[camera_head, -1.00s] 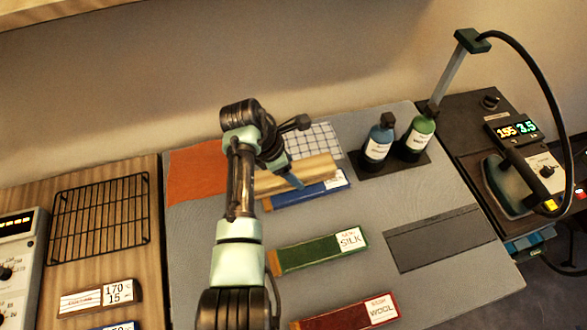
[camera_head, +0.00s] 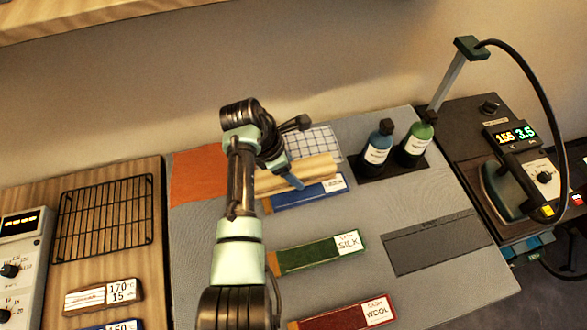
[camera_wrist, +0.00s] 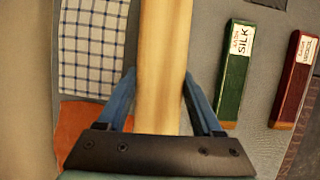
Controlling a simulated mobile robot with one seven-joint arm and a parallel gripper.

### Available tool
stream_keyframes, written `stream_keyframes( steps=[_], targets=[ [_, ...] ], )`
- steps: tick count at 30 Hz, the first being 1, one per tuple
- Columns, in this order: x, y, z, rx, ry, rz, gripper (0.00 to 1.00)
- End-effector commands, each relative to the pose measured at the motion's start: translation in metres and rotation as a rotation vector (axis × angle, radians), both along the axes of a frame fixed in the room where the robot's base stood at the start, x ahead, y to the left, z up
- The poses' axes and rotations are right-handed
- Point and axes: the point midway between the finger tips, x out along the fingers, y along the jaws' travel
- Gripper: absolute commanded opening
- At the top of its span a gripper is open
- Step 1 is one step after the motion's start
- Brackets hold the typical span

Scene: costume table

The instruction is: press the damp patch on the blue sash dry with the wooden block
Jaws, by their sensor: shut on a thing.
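The long pale wooden block (camera_head: 318,167) lies along the far side of the blue sash (camera_head: 312,192) in the head view, covering part of it. My gripper (camera_head: 292,178) is shut on the block. In the wrist view, its two blue fingers (camera_wrist: 160,88) flank the block (camera_wrist: 163,50), which runs up the middle of the picture. The blue sash's white label shows at its right end in the head view. I cannot see the sash in the wrist view, nor a damp patch in either view. Whether the block presses on the sash or hovers just above it, I cannot tell.
A green silk sash (camera_head: 315,253) and red wool sash (camera_head: 345,314) lie nearer. A checked cloth (camera_head: 318,140) and orange cloth (camera_head: 197,172) lie at the back. Two bottles (camera_head: 378,148) (camera_head: 416,142) and an iron (camera_head: 505,185) stand right. A wire rack (camera_head: 105,222) lies left.

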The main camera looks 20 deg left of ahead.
Motion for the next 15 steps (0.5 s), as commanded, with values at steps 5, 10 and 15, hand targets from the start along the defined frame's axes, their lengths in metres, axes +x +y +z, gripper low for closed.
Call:
stream_keyframes(
  steps=[5,10,15],
  targets=[
    [0.0005,0.0010,0.0054,0.000,-0.002,0.000,0.00],
    [0.0003,0.0014,0.0065,0.001,-0.003,-0.001,0.00],
    [0.0004,0.0014,0.0062,0.001,-0.003,-0.001,0.00]
  ],
)
